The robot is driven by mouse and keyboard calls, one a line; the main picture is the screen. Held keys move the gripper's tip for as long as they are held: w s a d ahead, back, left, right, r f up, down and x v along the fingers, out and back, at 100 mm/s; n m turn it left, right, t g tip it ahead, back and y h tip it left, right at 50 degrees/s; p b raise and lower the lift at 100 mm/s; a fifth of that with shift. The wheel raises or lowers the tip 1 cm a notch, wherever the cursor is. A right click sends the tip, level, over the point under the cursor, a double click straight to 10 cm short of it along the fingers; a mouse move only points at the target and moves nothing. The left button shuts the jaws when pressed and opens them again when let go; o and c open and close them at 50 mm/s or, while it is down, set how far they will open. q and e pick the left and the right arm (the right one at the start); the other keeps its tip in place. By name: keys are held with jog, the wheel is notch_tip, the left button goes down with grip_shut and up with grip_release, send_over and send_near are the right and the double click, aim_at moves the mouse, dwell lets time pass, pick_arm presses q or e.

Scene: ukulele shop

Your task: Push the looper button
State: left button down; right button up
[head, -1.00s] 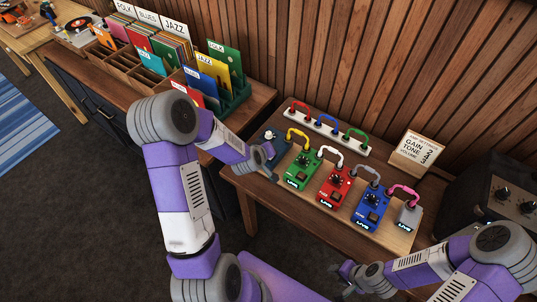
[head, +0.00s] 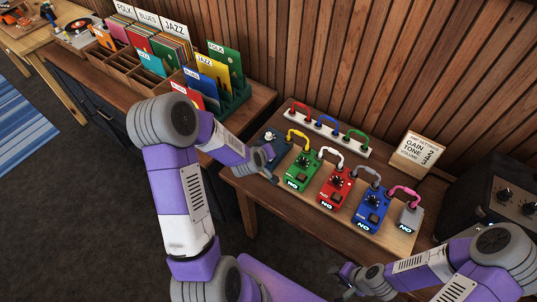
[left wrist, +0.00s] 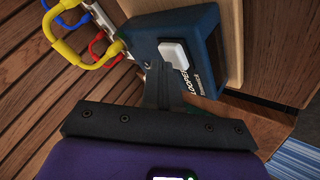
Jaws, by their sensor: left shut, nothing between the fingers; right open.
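The looper pedal (head: 283,149) is a dark blue box at the left end of the pedal table, partly hidden by my left gripper in the head view. In the left wrist view the looper pedal (left wrist: 205,28) shows its lettering and a square white button (left wrist: 173,52). My left gripper (head: 268,156) is shut and empty, at the pedal's near side. In the left wrist view its fingertips (left wrist: 160,68) are right by the button's edge; I cannot tell whether they touch it. My right gripper (head: 341,281) is open and empty, low in front of the table.
Green (head: 299,171), red (head: 334,187) and blue (head: 369,209) pedals stand right of the looper, joined by coloured cables. A white power strip (head: 329,131) lies behind. An amp (head: 490,195) stands at right, a record rack (head: 165,65) at left.

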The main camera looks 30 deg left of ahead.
pick_arm(q)
jog(key=shift+r+p, duration=0.3)
jog(key=shift+r, duration=0.35)
notch_tip(320, 180, up, 6)
jog(key=p, duration=0.4)
dwell(0.3)
